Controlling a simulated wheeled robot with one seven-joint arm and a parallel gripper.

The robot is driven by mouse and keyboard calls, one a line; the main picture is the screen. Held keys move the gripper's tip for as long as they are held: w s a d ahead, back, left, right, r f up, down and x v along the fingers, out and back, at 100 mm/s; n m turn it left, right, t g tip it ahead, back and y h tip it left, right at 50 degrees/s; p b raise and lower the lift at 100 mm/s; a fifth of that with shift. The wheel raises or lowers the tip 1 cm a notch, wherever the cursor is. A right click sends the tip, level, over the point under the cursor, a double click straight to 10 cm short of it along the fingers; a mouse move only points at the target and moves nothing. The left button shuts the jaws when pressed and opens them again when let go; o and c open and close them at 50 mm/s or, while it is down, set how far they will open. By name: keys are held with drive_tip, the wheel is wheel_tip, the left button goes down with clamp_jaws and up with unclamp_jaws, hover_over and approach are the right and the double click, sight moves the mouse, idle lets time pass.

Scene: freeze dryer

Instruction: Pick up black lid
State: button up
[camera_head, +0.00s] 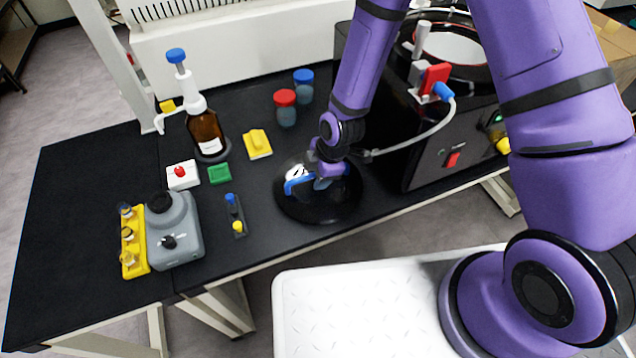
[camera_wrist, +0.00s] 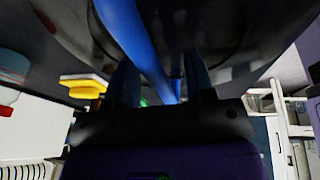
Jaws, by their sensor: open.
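The black lid (camera_head: 320,208) is a round, glossy disc lying on the black bench near its front edge, left of the freeze dryer. A blue handle (camera_head: 297,184) stands on it; in the wrist view the blue handle (camera_wrist: 132,38) runs between my fingers, with the dark lid (camera_wrist: 225,30) beyond. My gripper (camera_head: 322,182) is low over the lid, at the handle. In the wrist view my gripper (camera_wrist: 160,85) has its fingers apart on either side of the handle. Whether a finger touches the handle is hard to tell.
The freeze dryer (camera_head: 425,155) with a hose stands right of the lid. Red-capped (camera_head: 286,108) and blue-capped (camera_head: 303,86) jars stand behind it. A yellow block (camera_head: 257,143), a small tube rack (camera_head: 236,215) and a grey mixer (camera_head: 176,232) are to the left. The bench's far left is clear.

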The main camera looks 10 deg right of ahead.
drive_tip(key=shift+f, duration=0.25)
drive_tip(key=shift+c, duration=0.4)
clamp_jaws()
drive_tip(key=shift+r, duration=0.1)
